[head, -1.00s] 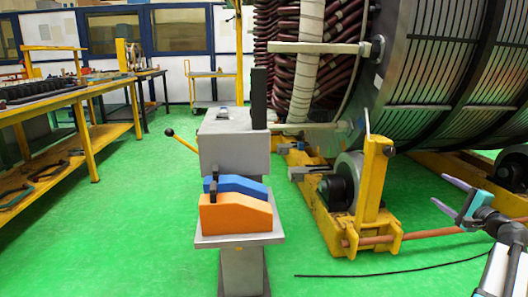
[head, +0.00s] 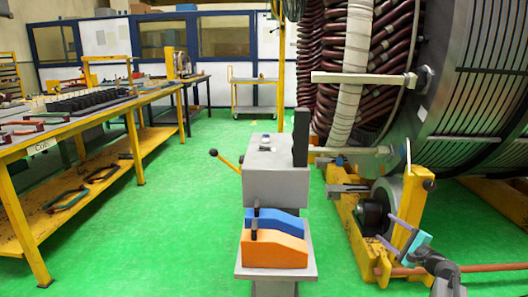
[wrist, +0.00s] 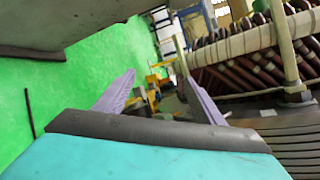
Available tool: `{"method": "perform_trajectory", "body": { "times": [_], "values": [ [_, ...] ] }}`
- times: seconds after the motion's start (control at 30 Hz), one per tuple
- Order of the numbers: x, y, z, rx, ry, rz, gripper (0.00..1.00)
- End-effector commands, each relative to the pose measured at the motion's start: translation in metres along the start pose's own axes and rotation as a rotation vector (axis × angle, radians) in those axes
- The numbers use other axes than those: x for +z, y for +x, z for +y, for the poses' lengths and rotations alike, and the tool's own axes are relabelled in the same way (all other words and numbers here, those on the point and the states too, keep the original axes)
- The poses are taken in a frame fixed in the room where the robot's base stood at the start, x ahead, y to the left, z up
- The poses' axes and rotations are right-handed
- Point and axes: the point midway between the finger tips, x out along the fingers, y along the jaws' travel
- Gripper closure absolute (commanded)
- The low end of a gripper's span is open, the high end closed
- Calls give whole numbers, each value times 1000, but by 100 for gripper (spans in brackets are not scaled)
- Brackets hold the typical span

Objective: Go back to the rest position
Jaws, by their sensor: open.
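My gripper (head: 403,233) shows at the lower right of the head view, in front of the yellow roller stand (head: 414,205). Its two purple fingers are apart, and nothing shows between them. In the wrist view my gripper (wrist: 155,85) is also spread open, with its dark palm and turquoise body at the bottom. Beyond the fingers the wrist view shows the stator's dark red coil ends (wrist: 265,62) and the green floor.
The large stator (head: 470,90) fills the right side. A grey pedestal (head: 275,185) with an orange block (head: 275,250) and a blue block (head: 276,220) stands in the middle. A yellow workbench (head: 75,125) is on the left. Green floor (head: 170,210) lies clear between them.

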Motion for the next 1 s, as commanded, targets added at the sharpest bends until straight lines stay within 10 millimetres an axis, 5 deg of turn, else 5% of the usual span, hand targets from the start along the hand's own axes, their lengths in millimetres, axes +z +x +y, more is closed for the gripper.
{"method": "perform_trajectory", "body": {
  "times": [0.1, 0.5, 0.77, 1.0],
  "values": [
    [30, 21, 14, 3, 76, -10, 37],
    [98, 70, 80, -13, 463, 52, 37],
    [129, 77, 132, -37, 815, 179, 37],
    [149, 61, 193, -88, 1198, 372, 37]
  ]
}}
